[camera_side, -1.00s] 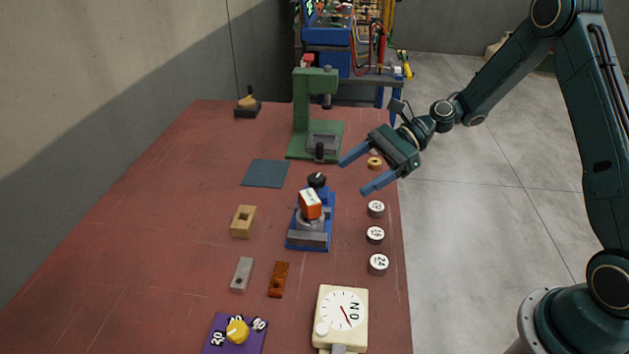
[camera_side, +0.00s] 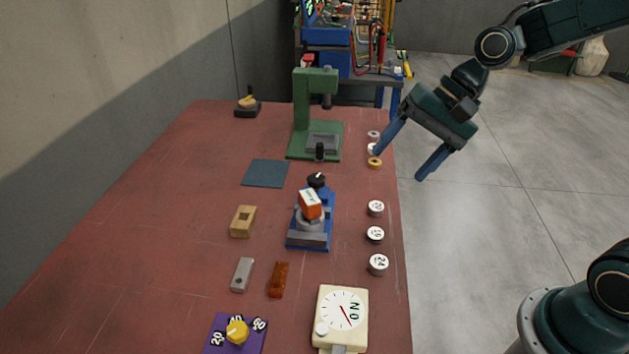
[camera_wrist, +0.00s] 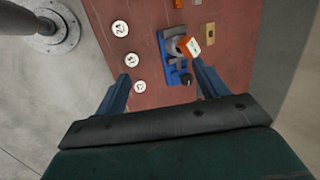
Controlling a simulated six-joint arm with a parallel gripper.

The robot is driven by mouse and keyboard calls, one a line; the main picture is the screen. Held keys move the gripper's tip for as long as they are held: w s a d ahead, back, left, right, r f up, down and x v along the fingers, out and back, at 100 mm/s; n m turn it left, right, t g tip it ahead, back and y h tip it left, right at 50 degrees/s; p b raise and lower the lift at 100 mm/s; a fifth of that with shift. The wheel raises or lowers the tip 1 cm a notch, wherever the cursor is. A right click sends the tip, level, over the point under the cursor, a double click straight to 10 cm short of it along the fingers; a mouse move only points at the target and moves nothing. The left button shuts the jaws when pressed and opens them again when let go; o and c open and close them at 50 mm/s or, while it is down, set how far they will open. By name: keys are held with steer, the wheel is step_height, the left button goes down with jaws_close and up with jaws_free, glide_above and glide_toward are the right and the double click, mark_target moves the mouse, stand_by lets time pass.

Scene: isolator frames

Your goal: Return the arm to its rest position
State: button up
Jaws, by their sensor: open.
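My gripper (camera_side: 398,158) is open and empty, its two blue fingers spread apart. In the side view it hangs in the air at the right edge of the red table (camera_side: 150,220), partly over the grey floor. In the wrist view my gripper (camera_wrist: 160,85) points down at the table (camera_wrist: 140,20), with both fingers showing. Nothing is between the fingers.
A blue vise (camera_side: 310,240) with an orange-and-white block (camera_side: 309,204) stands mid-table. Several numbered discs (camera_side: 376,208) line the right edge. A green press (camera_side: 302,110) stands behind. A cream dial box (camera_side: 340,310) is in front.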

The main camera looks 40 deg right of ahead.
steer(key=s+d+r+n+t+h, duration=0.1)
steer(key=s+d+r+n+h, duration=0.1)
steer(key=s, duration=0.6)
steer(key=s+d+r+n+t+h, duration=0.1)
steer(key=s+d+r+n+h, duration=0.2)
steer(key=s+n, duration=0.3)
steer(key=shift+s+d+r, duration=0.25)
steer(key=shift+s+d, duration=0.3)
steer(key=shift+s, duration=0.65)
